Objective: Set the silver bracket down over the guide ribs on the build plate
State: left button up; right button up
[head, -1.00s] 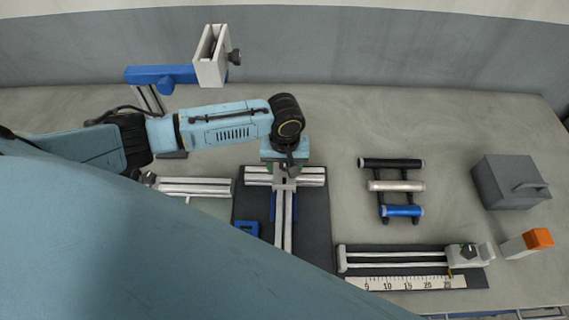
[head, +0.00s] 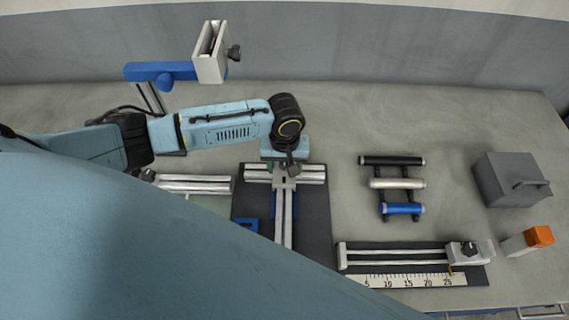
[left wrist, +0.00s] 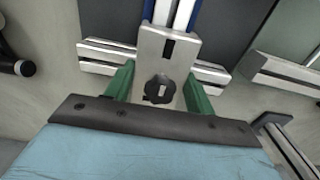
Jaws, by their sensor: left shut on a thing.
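The silver bracket (left wrist: 168,52) is a grey metal piece with a slot and a dark round knob. My left gripper (left wrist: 160,92) is shut on it, a green finger at each side. In the head view the bracket (head: 285,183) is over the crossing of silver rails on the dark build plate (head: 313,225). My left gripper (head: 285,168) is just behind it, partly hidden by its wrist. Blue strips, perhaps the guide ribs (head: 295,205), flank the lengthwise rails. Whether the bracket touches the plate or hovers, I cannot tell. My right gripper is not in view.
A roller rack (head: 398,184) stands right of the plate. A slide rail with a ruler (head: 405,281) lies at the front right, near a grey box (head: 510,180) and an orange-capped block (head: 539,237). Silver bars (head: 195,186) lie to the left. Bare table lies behind the rack.

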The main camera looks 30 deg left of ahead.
pick_arm(q)
jog(key=shift+f, duration=0.55)
jog(key=o, duration=1.3)
jog(key=shift+c, duration=0.2)
notch_tip(320, 180, up, 13)
jog(key=shift+r, duration=0.2)
jog(key=shift+s, duration=0.1)
